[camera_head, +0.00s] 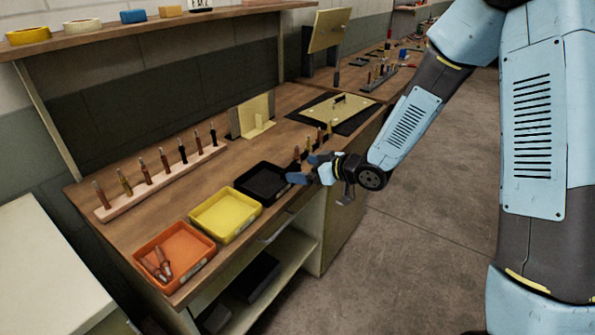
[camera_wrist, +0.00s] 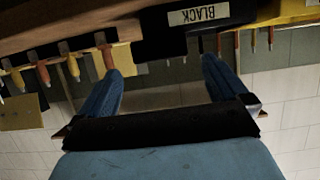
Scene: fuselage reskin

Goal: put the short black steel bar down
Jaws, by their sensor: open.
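My gripper (camera_head: 306,169) is open, just right of the black tray (camera_head: 263,184) at the bench's front edge. In the wrist view its two blue fingers (camera_wrist: 160,70) stand wide apart with nothing visibly held between them. That view is upside down and shows the black tray (camera_wrist: 185,38) close beyond the fingers, with its BLACK label. I cannot make out the short black steel bar for certain; the inside of the black tray is too dark to tell what lies there.
A yellow tray (camera_head: 226,215) and an orange tray (camera_head: 172,255) holding reddish pieces stand left of the black tray. A long rack (camera_head: 160,186) of upright pieces runs behind. More upright pieces (camera_head: 328,130) stand close to my gripper. A cream panel (camera_head: 333,109) lies farther right.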

